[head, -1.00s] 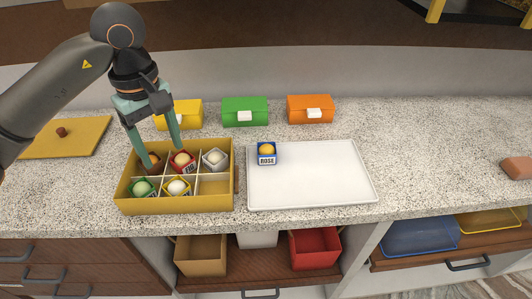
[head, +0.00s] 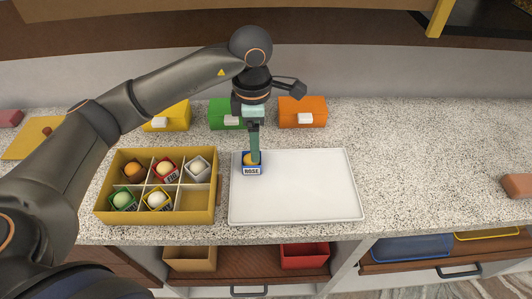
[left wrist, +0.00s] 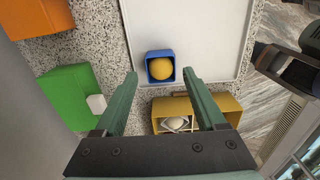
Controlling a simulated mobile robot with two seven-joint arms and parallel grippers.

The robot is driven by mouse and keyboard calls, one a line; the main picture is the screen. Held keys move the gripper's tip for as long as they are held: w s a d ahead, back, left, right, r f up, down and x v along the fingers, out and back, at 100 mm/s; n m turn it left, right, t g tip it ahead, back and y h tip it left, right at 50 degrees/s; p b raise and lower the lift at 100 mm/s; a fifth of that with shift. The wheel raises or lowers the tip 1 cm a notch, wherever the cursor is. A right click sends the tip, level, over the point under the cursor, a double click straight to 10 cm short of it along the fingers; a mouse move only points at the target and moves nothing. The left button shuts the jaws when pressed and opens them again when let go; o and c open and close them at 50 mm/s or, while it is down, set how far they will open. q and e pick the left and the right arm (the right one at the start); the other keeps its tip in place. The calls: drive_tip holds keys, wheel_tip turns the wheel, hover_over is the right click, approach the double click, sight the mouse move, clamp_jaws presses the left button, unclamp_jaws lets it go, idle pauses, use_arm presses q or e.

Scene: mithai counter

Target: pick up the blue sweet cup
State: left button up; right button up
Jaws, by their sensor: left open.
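The blue sweet cup (head: 252,170), labelled ROSE and holding a round yellow-orange sweet, stands upright at the left end of the white tray (head: 310,195). My left gripper (head: 255,158) is above it, pointing down, and partly covers the sweet in the head view. In the left wrist view, the blue cup (left wrist: 150,76) lies between the lines of the two spread fingers of my left gripper (left wrist: 162,76). The gripper is open and holds nothing. Whether a fingertip touches the cup I cannot tell.
Left of the tray, a yellow divided box (head: 155,219) holds several sweet cups; its front right compartment is empty. Yellow (head: 167,115), green (head: 222,112) and orange (head: 303,112) boxes stand behind. The counter right of the tray is mostly clear.

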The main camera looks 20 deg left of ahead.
use_arm(q)
drive_tip(key=f, duration=0.2)
drive_tip(key=f+p, duration=0.1)
drive_tip(key=f, duration=0.1)
drive_tip(key=a+f, duration=0.1)
drive_tip(key=f, duration=0.1)
drive_tip(key=shift+s+f, duration=0.2)
drive_tip(key=shift+f, duration=0.15)
drive_tip(key=c, duration=1.1)
